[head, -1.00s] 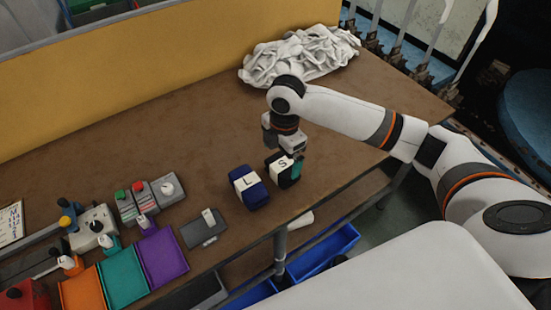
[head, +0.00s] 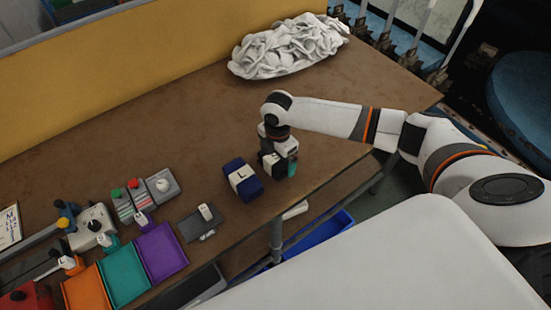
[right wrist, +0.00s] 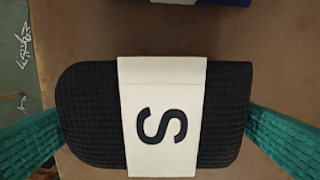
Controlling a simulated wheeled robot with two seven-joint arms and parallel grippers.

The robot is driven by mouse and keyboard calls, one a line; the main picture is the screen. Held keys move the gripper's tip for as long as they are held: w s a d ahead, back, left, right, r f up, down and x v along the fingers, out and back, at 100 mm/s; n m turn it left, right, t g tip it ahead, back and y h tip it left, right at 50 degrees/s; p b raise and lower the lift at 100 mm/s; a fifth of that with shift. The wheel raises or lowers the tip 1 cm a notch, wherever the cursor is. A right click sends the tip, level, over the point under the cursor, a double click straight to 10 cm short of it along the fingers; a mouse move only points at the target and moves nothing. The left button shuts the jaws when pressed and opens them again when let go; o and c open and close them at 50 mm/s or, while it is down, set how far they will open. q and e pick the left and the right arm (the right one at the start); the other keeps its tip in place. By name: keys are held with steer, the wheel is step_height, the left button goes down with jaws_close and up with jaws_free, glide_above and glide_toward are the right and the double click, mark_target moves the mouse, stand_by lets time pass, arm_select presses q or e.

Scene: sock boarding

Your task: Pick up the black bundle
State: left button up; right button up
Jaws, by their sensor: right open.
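The black bundle (right wrist: 90,115) fills the right wrist view, with a white band marked "S" around its middle. It lies on the brown table. My right gripper (head: 281,165) is over it in the head view and hides most of it. In the right wrist view the teal fingers (right wrist: 155,130) are open, one at each end of the bundle. They look very close to its ends; I cannot tell whether they touch. My left gripper is not in view.
A dark blue bundle (head: 250,189) marked "L" lies close left of the black one. A white cloth heap (head: 290,45) lies at the back. Orange, teal and purple trays (head: 162,252) and small control boxes stand at the left. The table (head: 190,110) behind is clear.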

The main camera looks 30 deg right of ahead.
steer(key=shift+f, duration=0.8)
steer(key=c, duration=0.8)
steer(key=shift+o, duration=0.2)
steer(key=shift+r, duration=0.1)
